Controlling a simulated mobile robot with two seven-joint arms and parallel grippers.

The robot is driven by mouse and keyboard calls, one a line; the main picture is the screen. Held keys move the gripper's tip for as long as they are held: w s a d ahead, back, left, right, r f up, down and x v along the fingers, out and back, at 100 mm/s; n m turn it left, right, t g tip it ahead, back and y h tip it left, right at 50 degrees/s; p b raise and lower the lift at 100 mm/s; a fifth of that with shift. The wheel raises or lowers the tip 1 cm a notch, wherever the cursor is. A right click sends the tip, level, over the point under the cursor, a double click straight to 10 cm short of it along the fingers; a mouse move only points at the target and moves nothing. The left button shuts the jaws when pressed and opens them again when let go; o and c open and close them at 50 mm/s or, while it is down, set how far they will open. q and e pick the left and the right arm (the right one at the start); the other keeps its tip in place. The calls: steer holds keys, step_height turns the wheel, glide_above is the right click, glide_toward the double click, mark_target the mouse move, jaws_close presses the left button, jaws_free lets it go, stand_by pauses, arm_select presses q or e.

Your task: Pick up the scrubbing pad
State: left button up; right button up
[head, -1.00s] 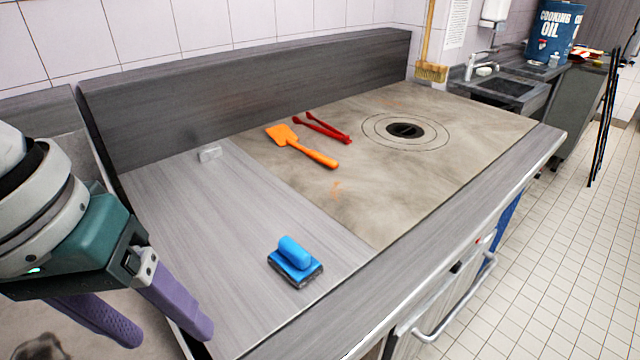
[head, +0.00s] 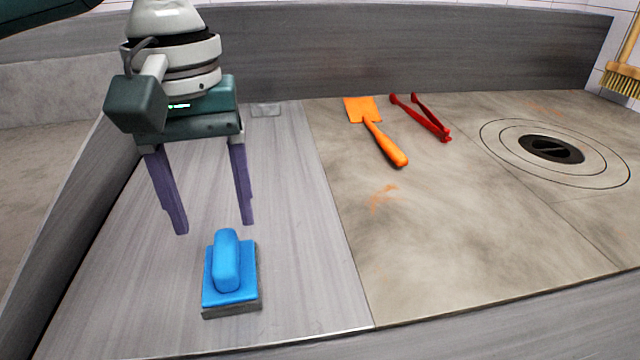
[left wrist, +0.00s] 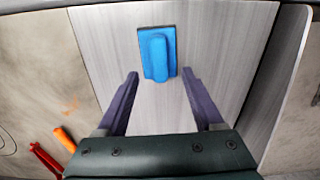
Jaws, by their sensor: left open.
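The scrubbing pad (head: 232,287) is a blue block with a raised blue handle and a dark grey underside. It lies flat on the grey metal worktop near its front edge. In the left wrist view the pad (left wrist: 157,54) is at the top, just beyond the fingertips and roughly between their lines. My left gripper (head: 213,229) is open and empty, with two purple fingers pointing down, behind the pad in the head view. It also shows in the left wrist view (left wrist: 160,76). The fingers do not touch the pad. My right gripper is not in view.
An orange spatula (head: 385,143) and red tongs (head: 422,118) lie on the stained griddle plate (head: 440,230) to the right. A round drain (head: 552,149) is further right. A grey backsplash (head: 330,55) stands behind. The worktop around the pad is clear.

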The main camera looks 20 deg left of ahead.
mark_target(223, 248)
arm_select(q)
step_height(223, 248, down, 6)
steer(key=shift+s+d+f+b, duration=0.1)
steer(key=shift+d+b, duration=0.05)
steer(key=shift+b, duration=0.25)
jaws_close()
stand_by(0.4)
